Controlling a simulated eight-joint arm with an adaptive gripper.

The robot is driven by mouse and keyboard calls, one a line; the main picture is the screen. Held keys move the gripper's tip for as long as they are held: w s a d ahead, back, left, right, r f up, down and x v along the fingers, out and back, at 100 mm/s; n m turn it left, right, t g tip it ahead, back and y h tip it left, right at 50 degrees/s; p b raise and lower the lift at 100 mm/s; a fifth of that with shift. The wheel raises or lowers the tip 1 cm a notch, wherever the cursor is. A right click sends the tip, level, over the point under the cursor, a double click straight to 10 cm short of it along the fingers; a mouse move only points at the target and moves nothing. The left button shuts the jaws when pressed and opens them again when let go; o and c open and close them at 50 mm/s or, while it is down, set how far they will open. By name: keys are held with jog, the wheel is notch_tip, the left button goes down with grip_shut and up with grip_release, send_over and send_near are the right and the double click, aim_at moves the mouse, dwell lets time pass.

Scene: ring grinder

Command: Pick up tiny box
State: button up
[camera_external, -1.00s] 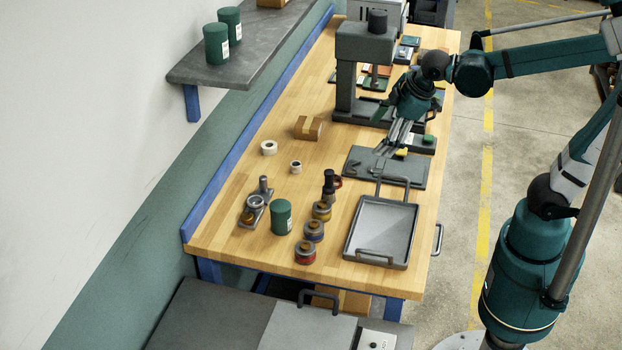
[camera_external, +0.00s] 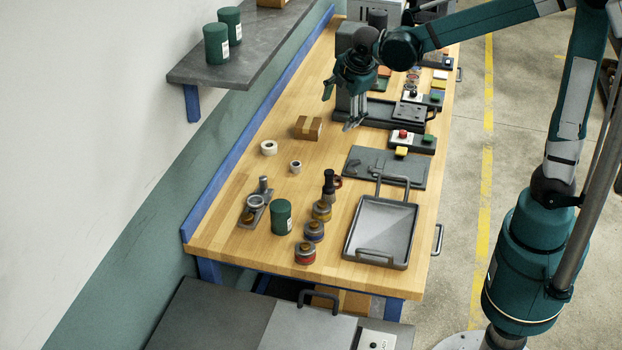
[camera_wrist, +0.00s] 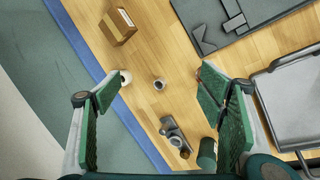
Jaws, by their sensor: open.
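The tiny box, a small brown carton with a lighter tape strip (camera_external: 308,128), lies on the wooden bench near its left edge. In the wrist view the box (camera_wrist: 118,27) shows at the upper left, beyond my fingertips. My gripper (camera_external: 353,127) is above the bench, to the right of the box, with its fingers pointing down. In the wrist view my gripper (camera_wrist: 143,88) has its two green-padded fingers wide apart with nothing held between them. The box is apart from both fingers and fully visible.
A grey press (camera_external: 345,85) stands behind my gripper. A green can (camera_external: 281,217) stands nearer the front.

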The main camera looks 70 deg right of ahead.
jog(key=w+d+f+n+g+h+p, duration=0.1)
jog(key=w+d+f+n+p, duration=0.25)
jog(key=w+d, duration=0.5)
jog(key=n+g+p, duration=0.2)
jog(key=n, duration=0.2)
send_near(308, 123)
jog(key=shift+s+a+f+h, duration=0.1)
jog(key=shift+f+h, duration=0.05)
jog(key=shift+f, duration=0.3)
jog(key=shift+s+f+h, duration=0.1)
jog(key=shift+f+h, duration=0.05)
jog(key=shift+f, duration=0.25)
jog(key=shift+w+d+f, duration=0.2)
jog(key=shift+d+f, duration=0.25)
jog(key=shift+f, duration=0.15)
jog(key=shift+x, duration=1.25)
jog(key=shift+f, duration=0.15)
jog(key=shift+x, duration=2.5)
